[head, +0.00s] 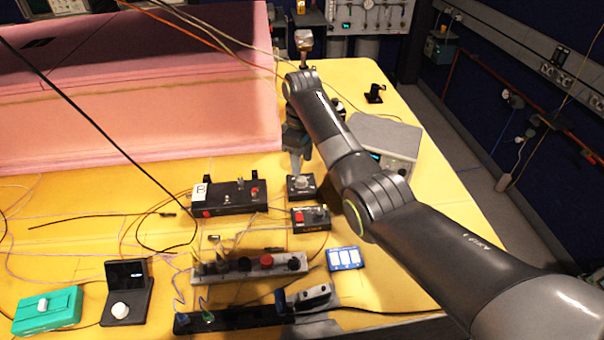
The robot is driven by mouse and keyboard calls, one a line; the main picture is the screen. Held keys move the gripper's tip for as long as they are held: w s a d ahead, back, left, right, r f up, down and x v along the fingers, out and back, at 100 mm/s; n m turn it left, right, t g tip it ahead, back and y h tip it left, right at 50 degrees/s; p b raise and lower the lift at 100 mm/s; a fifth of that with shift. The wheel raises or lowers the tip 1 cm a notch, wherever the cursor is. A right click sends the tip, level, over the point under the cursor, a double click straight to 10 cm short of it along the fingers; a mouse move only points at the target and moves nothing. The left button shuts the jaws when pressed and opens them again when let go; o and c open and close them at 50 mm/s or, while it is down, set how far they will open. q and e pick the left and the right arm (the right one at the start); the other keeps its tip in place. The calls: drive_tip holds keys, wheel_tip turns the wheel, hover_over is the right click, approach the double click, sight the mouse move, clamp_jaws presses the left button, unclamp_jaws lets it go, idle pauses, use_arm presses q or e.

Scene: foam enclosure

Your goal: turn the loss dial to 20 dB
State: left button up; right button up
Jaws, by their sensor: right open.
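A small black box with a round grey dial (300,183) on top sits on the yellow bench, right of centre. My right gripper (298,170) points down directly over this dial, its fingertips close to it. It is open; whether the fingers touch the dial cannot be told. Another dial, a white knob (120,310), sits on a black stand with a dark display (126,273) at the lower left. No dB marks are readable on either, so I cannot tell which is the loss dial. My left gripper is not in view.
A black box labelled B (230,197) stands left of the gripper, and a box with a red button (310,217) in front. A grey instrument (385,135) stands behind my right arm. Cables cross the yellow bench (75,195). A pink foam wall (200,125) closes the back left.

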sight(302, 179)
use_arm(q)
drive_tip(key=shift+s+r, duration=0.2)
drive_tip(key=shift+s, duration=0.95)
use_arm(e)
drive_tip(key=shift+f, duration=2.8)
drive_tip(key=c, duration=1)
use_arm(q)
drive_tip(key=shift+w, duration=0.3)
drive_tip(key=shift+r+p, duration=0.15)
drive_tip(key=shift+p, duration=0.15)
